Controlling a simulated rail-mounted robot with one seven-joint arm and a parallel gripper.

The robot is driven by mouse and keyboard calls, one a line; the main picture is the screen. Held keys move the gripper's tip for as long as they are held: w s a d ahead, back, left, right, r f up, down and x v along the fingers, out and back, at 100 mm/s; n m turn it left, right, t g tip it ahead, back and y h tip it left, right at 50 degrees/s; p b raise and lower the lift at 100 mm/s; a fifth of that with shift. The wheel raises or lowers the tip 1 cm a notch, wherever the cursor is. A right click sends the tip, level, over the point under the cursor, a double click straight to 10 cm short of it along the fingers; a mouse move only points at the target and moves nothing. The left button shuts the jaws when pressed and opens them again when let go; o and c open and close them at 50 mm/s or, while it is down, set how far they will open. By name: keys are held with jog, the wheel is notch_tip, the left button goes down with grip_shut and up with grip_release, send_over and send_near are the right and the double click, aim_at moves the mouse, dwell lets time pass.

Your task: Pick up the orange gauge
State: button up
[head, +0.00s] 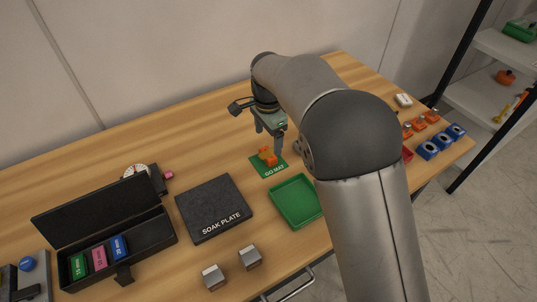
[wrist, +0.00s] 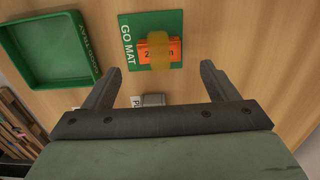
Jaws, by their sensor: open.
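The orange gauge (head: 267,156) sits on the green mat marked GO MAT (head: 277,170). In the wrist view the orange gauge (wrist: 173,51) shows a partly hidden label, with a blurred yellowish-orange part over its middle; the GO MAT (wrist: 137,63) lies beneath it. My gripper (head: 268,139) is above the table near the mat. In the wrist view my gripper (wrist: 156,78) has its two fingers spread wide with nothing between them. The gauge lies beyond the fingertips, apart from them.
A green tray (head: 296,203) stands beside the mat; it also shows in the wrist view (wrist: 86,83). A dark SOAK PLATE (head: 214,230), an open black case (head: 150,245) with coloured blocks and two grey blocks (head: 213,277) are to the left. Blue and orange items (head: 428,151) stand at right.

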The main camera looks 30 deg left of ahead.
aim_at(268, 153)
jog(key=shift+f+p, duration=0.75)
jog(key=shift+f, duration=2.3)
jog(key=c, duration=1.2)
jog(key=shift+c, duration=0.5)
jog(key=shift+r, duration=0.2)
